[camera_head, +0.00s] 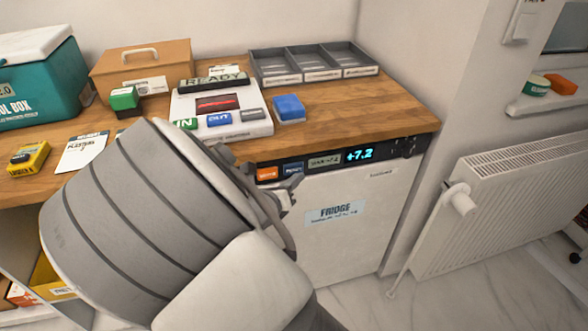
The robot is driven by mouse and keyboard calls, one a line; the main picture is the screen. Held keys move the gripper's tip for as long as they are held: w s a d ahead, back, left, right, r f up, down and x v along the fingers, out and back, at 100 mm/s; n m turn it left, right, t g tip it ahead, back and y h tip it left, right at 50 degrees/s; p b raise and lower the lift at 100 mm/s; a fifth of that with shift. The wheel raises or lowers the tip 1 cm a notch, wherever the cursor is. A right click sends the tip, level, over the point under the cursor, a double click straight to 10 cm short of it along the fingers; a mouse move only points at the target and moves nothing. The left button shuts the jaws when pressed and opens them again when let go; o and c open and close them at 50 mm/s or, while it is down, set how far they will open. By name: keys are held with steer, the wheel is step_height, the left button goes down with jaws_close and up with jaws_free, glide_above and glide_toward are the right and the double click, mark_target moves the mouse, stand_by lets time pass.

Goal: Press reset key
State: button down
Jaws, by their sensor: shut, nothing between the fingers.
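The fridge (350,240) stands under the wooden counter, with a dark control strip along its top edge. On the strip are an orange key (266,174) and, to its right, a dark blue key (292,168) whose small lettering looks like RESET. A lit display (359,155) reads +7.2. My gripper (294,183) is shut and empty just below and in front of the blue key. I cannot tell whether its tips touch the key. My arm covers the left part of the fridge front.
On the counter stand a white panel (255,128) with coloured keys, a blue block (289,108), a grey divided tray (315,65), a wooden box (150,60) and a teal toolbox (40,75). A radiator (510,195) stands right; floor before the fridge's right side is clear.

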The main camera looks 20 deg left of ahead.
steer(key=shift+s, duration=0.15)
steer(key=s+d, duration=0.1)
steer(key=s, duration=0.1)
steer(key=s+d, duration=0.1)
steer(key=s, duration=0.1)
steer(key=shift+d+p, duration=0.3)
steer(key=shift+p, duration=0.05)
stand_by(0.6)
